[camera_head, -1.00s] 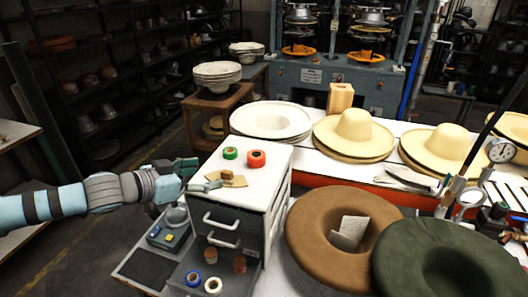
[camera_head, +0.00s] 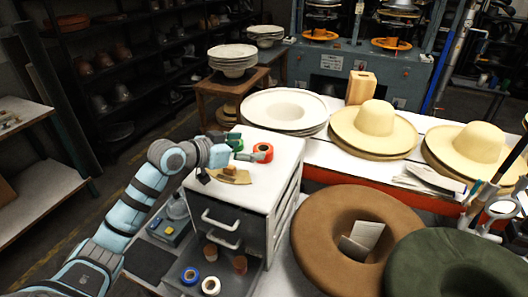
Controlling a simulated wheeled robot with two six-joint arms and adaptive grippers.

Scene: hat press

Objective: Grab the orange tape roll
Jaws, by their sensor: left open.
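The orange tape roll (camera_head: 263,152), red-orange with a pale core, lies on the white top of the small drawer cabinet (camera_head: 278,166). My left gripper (camera_head: 244,150) reaches over the cabinet top from the left. It is open and empty, with its fingers pointing right toward the roll and the fingertips close to its left side. I cannot tell whether they touch it. A green tape roll (camera_head: 234,140) is at the gripper's far side, partly hidden by it. My right gripper is out of view.
A wooden block on a tan piece (camera_head: 231,175) lies just in front of the gripper.

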